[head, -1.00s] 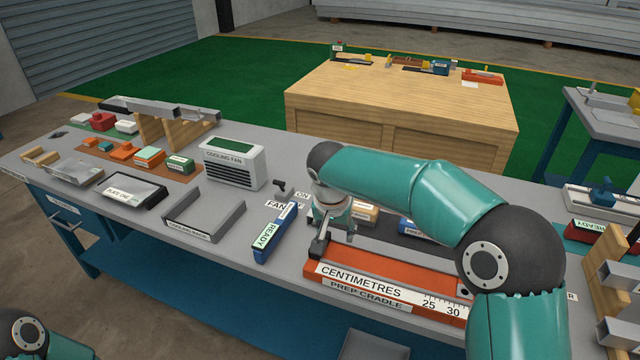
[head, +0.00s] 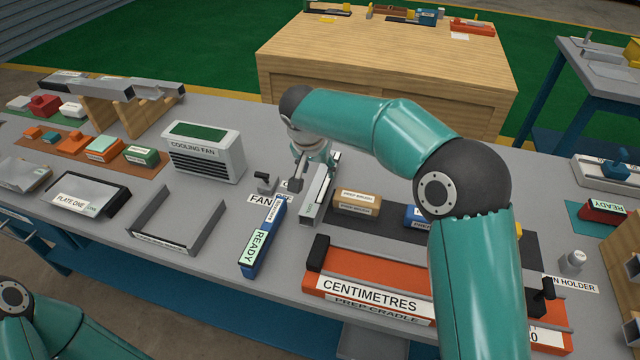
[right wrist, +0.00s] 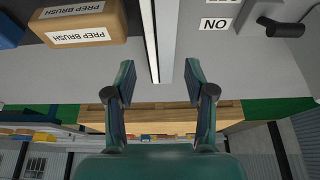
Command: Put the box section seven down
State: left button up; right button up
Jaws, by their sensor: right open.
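A grey box section (head: 318,198) lies on the bench, between the blue READY block (head: 263,238) and the prep brush (head: 357,203). I cannot read a number on it. My right gripper (head: 312,172) is at its far part, pointing down, with a dark finger to its left. In the right wrist view the open fingers (right wrist: 160,95) stand apart, with the box section (right wrist: 167,40) running between them and visible gaps on both sides. The far end of the section is partly hidden by the gripper. My left gripper is out of view; only part of my left arm shows.
The orange prep cradle (head: 390,290) lies in front, with black clamps. The cooling fan (head: 203,153) and a small fan switch (head: 265,183) stand to the left. An open grey tray (head: 178,222) is further left. The brush sits on a dark mat (head: 400,236).

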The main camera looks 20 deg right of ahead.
aim_at(321, 180)
jog(key=x, duration=0.4)
jog(key=shift+w+p+x, duration=0.15)
jog(key=shift+p+x, duration=0.25)
jog(key=shift+x, duration=0.9)
jog(key=shift+w+p+x, duration=0.2)
jog(key=shift+p+x, duration=0.2)
jog(key=shift+x, duration=0.9)
jog(key=shift+r, duration=0.2)
grip_shut()
